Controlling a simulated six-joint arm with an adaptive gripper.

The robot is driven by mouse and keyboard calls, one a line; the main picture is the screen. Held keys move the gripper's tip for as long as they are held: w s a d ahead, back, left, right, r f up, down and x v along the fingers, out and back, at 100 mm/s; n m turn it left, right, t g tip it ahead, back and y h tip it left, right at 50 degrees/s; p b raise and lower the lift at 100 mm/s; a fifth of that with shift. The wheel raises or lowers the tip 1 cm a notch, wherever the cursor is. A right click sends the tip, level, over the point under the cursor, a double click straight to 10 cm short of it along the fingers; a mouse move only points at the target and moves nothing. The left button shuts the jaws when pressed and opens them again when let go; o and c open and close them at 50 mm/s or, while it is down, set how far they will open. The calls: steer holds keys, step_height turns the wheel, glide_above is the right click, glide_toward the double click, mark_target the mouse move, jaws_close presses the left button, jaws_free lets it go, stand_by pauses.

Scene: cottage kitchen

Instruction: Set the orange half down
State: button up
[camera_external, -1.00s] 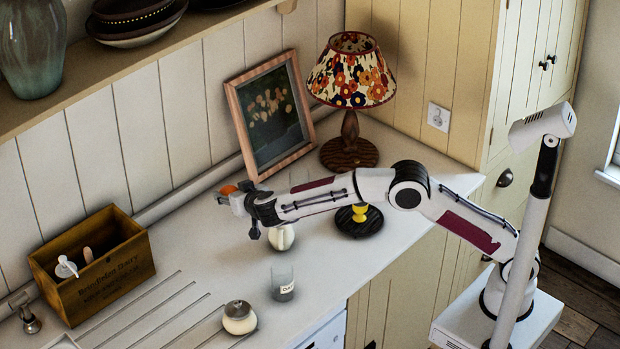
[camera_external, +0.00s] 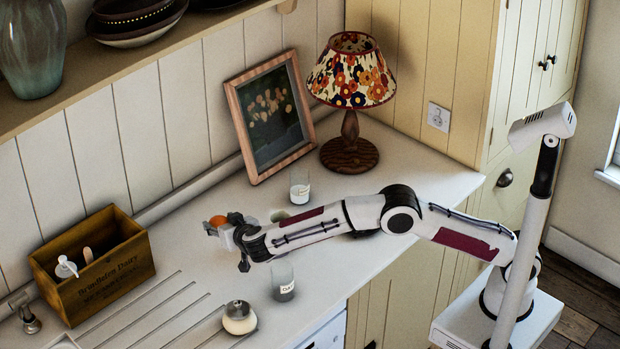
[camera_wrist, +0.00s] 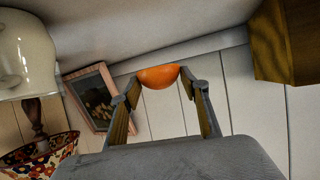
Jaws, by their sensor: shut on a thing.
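The orange half (camera_external: 218,221) shows as a small orange shape at the end of my gripper (camera_external: 212,226) in the external view. In the wrist view the orange half (camera_wrist: 159,76) sits between the two fingertips of my gripper (camera_wrist: 160,88), its rounded side showing. My gripper is shut on it. In the external view they are over the white counter (camera_external: 190,262), to the right of the wooden box; the gap to the counter is hard to tell.
A wooden box (camera_external: 110,270) stands at left. A glass jar (camera_external: 283,283) and a lidded sugar pot (camera_external: 239,318) stand near the front. A small glass (camera_external: 299,190), the framed picture (camera_external: 268,118) and the lamp (camera_external: 351,85) stand behind. A white jug (camera_wrist: 24,52) is close by in the wrist view.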

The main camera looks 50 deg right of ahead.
glide_above(225, 255)
steer(key=shift+f, duration=2.75)
steer(key=shift+f, duration=1.9)
steer(key=shift+f, duration=0.15)
steer(key=o, duration=0.7)
steer(key=shift+r, duration=0.2)
